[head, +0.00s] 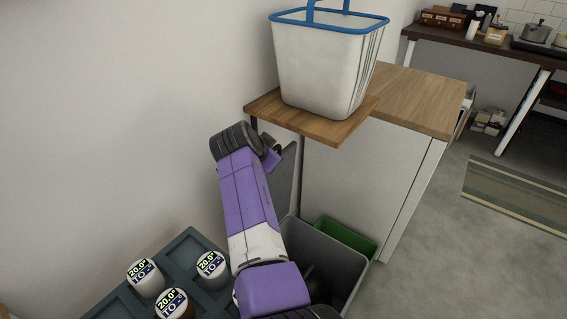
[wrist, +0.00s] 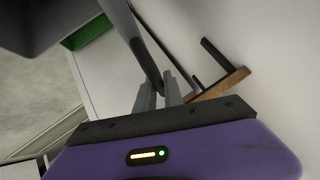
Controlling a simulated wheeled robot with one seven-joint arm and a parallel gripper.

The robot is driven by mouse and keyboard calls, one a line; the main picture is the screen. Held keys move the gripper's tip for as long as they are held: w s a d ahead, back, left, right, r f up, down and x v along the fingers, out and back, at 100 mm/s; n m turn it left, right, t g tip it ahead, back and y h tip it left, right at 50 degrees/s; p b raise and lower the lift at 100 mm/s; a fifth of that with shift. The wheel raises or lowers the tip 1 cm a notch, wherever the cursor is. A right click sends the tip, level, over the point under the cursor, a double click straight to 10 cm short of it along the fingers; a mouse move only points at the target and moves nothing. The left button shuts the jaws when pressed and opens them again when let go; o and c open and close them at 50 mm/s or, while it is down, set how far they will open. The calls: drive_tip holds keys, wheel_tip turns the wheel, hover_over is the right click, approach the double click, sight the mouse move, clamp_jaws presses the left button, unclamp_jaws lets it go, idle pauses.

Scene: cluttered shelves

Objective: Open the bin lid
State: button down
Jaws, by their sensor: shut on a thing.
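The grey bin (head: 343,262) stands below the wooden shelf, and its inside shows from above. Its grey lid (head: 286,182) stands steeply raised at the bin's back, beside the wall. My gripper (wrist: 160,92) is shut on the lid's dark edge (wrist: 144,50) in the wrist view. In the head view my purple arm reaches over the bin's left side to the lid's top, and the fingertips are too hidden to make out. Part of the bin's opening is behind my arm.
A wooden shelf (head: 318,126) with a white, blue-rimmed basket (head: 325,70) overhangs close to the lid. A green bin (head: 347,238) stands behind the grey one, beside a white cabinet (head: 358,178). A dark tray (head: 182,248) holds several white-topped jars at left. Open floor lies right.

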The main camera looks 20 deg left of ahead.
drive_tip(key=shift+w+a, duration=0.2)
drive_tip(key=shift+a, duration=0.3)
drive_tip(key=c, duration=1.5)
unclamp_jaws()
drive_tip(key=shift+o, duration=0.2)
drive_tip(key=shift+r, duration=0.1)
drive_tip(key=v, duration=0.7)
drive_tip(key=shift+s+r+p, duration=0.15)
drive_tip(key=shift+s+p, duration=0.15)
drive_tip(key=shift+p, duration=0.15)
